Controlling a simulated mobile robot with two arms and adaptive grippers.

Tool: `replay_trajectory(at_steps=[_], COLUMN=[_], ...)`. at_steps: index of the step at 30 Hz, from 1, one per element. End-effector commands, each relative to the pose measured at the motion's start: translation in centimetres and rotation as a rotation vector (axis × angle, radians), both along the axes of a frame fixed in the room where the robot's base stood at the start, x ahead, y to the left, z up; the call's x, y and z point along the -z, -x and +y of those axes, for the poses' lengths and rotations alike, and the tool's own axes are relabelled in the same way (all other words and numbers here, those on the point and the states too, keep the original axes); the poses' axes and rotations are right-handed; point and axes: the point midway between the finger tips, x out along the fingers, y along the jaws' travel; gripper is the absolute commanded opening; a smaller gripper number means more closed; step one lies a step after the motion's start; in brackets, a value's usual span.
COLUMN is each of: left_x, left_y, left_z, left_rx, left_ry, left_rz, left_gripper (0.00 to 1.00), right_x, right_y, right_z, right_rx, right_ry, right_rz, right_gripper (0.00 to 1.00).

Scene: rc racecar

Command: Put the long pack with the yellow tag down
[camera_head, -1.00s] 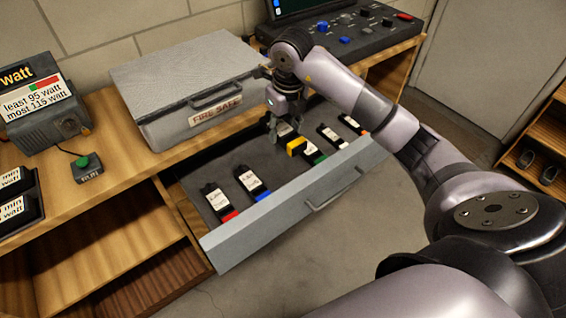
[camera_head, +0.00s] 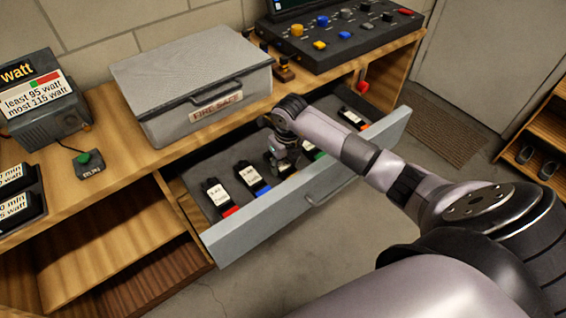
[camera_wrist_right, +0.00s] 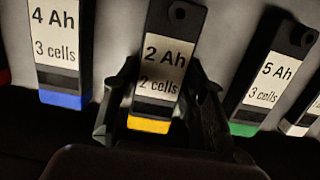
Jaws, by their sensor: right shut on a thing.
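The long pack with the yellow tag (camera_wrist_right: 167,60), labelled 2 Ah and 2 cells, lies between the two fingers of my right gripper (camera_wrist_right: 160,98) in the right wrist view. The right gripper (camera_head: 284,165) is shut on it, down inside the open drawer (camera_head: 258,228). In the head view my wrist and gripper hide the pack. It lines up in the row between the blue-tag pack (camera_wrist_right: 62,45) and the green-tag pack (camera_wrist_right: 270,70), with gaps on both sides. I cannot tell whether it touches the drawer floor. My left gripper is not in view.
The red-tag pack (camera_head: 217,194) lies at the drawer's left, and another dark pack (camera_head: 351,118) at its right end. A grey fire-safe box (camera_head: 190,85) stands on the bench behind. A control panel (camera_head: 335,40) is at the back right.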

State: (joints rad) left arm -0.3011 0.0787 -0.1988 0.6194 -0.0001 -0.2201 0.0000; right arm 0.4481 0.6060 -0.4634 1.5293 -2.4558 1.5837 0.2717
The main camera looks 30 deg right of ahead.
Motion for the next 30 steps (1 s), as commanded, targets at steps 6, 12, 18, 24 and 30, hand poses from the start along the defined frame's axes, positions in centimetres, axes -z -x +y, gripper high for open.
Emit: replay_trajectory(at_steps=[6,12,18,24,30], left_x=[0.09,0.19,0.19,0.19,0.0], left_y=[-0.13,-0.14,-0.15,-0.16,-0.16], left_z=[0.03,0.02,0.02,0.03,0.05], left_rx=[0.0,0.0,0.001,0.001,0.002], left_ry=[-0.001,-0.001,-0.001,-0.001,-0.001], left_rz=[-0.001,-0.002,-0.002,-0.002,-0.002], left_gripper=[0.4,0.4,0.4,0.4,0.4], right_x=[-0.08,0.14,0.13,0.13,-0.78], right_y=[-0.11,-0.05,-0.05,-0.05,-0.06], right_z=[-0.04,-0.04,-0.04,-0.03,-0.08], right_rx=[0.001,0.001,0.001,0.001,0.001], right_ry=[0.0,0.0,0.0,0.0,0.001], right_rz=[-0.004,-0.001,-0.001,-0.001,-0.004], right_gripper=[0.0,0.47,0.59,0.59,0.59])
